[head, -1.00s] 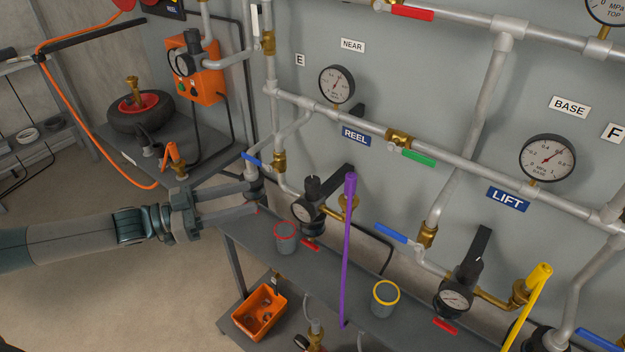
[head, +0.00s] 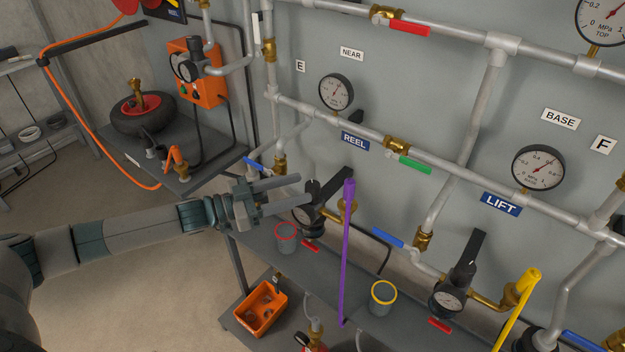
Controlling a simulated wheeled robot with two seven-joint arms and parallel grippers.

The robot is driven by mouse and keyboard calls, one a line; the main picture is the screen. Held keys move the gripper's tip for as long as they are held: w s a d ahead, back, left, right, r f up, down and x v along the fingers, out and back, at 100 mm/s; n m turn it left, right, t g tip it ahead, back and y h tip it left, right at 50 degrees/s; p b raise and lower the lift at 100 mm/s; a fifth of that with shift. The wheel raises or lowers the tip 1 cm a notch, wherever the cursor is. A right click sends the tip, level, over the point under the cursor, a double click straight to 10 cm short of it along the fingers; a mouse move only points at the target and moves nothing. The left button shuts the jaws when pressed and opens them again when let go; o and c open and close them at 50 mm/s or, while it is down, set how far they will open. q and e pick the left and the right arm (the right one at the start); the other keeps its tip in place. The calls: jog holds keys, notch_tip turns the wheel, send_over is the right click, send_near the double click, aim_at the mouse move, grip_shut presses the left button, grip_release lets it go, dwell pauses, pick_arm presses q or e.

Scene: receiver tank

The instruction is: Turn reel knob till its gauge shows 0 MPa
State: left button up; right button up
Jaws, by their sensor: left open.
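The reel regulator (head: 318,214) is on the lower pipe run below the blue REEL label (head: 355,141). Its black knob (head: 313,186) points up, and its small round gauge (head: 302,216) faces forward, too small and partly covered to read. My left gripper (head: 304,188) is open, coming from the left. Its two grey fingertips are at the knob's left side; I cannot tell whether they touch it. My right gripper is not in view.
A purple rod (head: 346,250) stands just right of the regulator. A red-rimmed cup (head: 286,238) and a yellow-rimmed cup (head: 382,298) sit on the shelf. A blue valve handle (head: 254,163) is behind my gripper. The LIFT regulator (head: 455,290) is farther right.

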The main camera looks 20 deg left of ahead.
aim_at(313, 184)
pick_arm(q)
jog(key=p+x, duration=0.1)
jog(key=x, duration=0.2)
jog(key=shift+w+d+r, duration=0.1)
jog(key=shift+w+d, duration=0.6)
jog(key=shift+d, duration=0.1)
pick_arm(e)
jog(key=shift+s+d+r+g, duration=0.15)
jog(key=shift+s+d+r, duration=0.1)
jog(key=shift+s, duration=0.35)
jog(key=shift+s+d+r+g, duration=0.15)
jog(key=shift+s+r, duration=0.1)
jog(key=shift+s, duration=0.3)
pick_arm(q)
jog(key=c, duration=1)
